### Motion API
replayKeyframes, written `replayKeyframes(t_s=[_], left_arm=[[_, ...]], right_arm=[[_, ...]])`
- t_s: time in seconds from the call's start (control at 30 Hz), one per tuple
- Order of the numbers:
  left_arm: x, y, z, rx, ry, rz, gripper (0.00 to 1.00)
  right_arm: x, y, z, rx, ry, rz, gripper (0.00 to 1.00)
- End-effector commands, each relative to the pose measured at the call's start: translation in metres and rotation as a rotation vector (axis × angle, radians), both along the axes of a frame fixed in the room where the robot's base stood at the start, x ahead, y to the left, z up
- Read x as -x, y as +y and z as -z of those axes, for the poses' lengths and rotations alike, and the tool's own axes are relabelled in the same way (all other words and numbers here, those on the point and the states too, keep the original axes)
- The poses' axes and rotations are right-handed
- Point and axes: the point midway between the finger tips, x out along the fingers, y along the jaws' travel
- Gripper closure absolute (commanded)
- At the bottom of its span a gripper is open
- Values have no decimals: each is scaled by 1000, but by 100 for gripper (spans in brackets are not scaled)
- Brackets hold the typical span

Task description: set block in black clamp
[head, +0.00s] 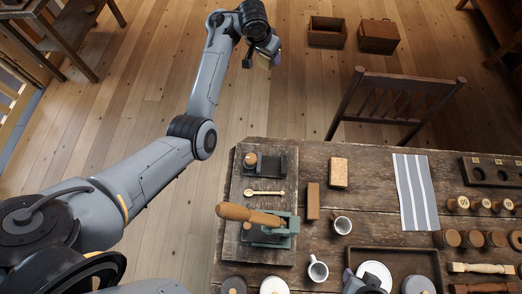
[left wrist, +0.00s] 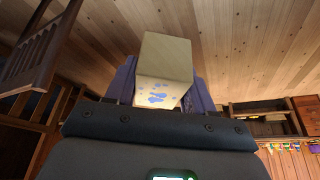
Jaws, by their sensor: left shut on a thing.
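My left gripper (head: 266,58) is raised over the floor beyond the table, far from the board. It is shut on a pale block (left wrist: 165,70) with blue spots on its near end, held between the two fingers. The block shows only small in the head view (head: 263,63). A black clamp (head: 277,164) with a round wooden knob sits at the back of a wooden board (head: 239,184) on the table; no block shows in it. A dark, bluish part at the bottom edge appears to be my right gripper (head: 362,283); its fingers are not clear.
A green clamp (head: 283,238) with a long wooden handle stands at the board's front. A light wooden tool (head: 264,193) lies between the clamps. Right of the board are two brown blocks (head: 313,201) (head: 338,172) and two mugs (head: 342,225) (head: 317,268). A chair (head: 395,100) stands behind the table.

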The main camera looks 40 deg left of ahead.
Motion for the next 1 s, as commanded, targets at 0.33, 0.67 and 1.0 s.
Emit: replayKeyframes(t_s=[0.33,0.67,1.0], left_arm=[[-56,16,-76,-5,0,70,85],[-58,13,-96,-6,0,150,85],[-47,9,-87,-6,4,205,85]], right_arm=[[0,2,3,-7,-1,3,57],[-1,2,3,-9,-1,4,57],[-1,2,3,-6,-1,3,57]])
